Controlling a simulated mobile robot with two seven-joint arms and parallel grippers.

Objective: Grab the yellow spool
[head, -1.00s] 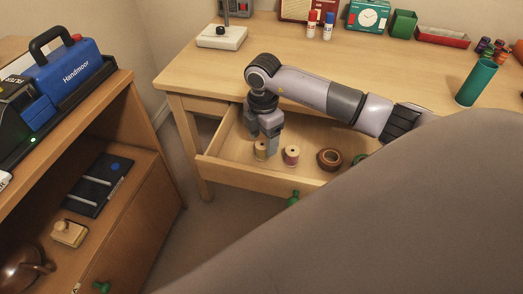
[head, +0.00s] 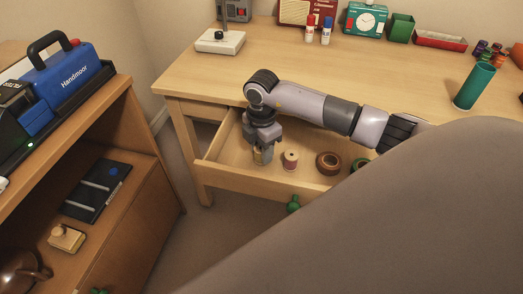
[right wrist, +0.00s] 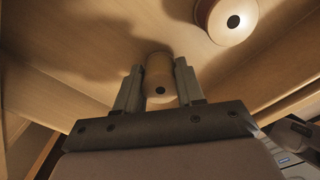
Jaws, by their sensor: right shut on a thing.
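The yellow spool (head: 258,156) stands in the open desk drawer (head: 225,176), near its left end. My right gripper (head: 263,154) reaches down into the drawer and is shut on the yellow spool. In the right wrist view the spool (right wrist: 159,75) sits between the two fingers of the gripper (right wrist: 160,88). The fingers hide part of the spool in the head view. I cannot tell whether the spool still touches the drawer floor. My left gripper is not in view.
A pink spool (head: 290,160) stands just right of the gripper, also in the right wrist view (right wrist: 228,20). A brown tape roll (head: 328,163) and a green roll (head: 360,164) lie farther right. The drawer walls surround the gripper. A wooden cabinet (head: 140,190) stands left.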

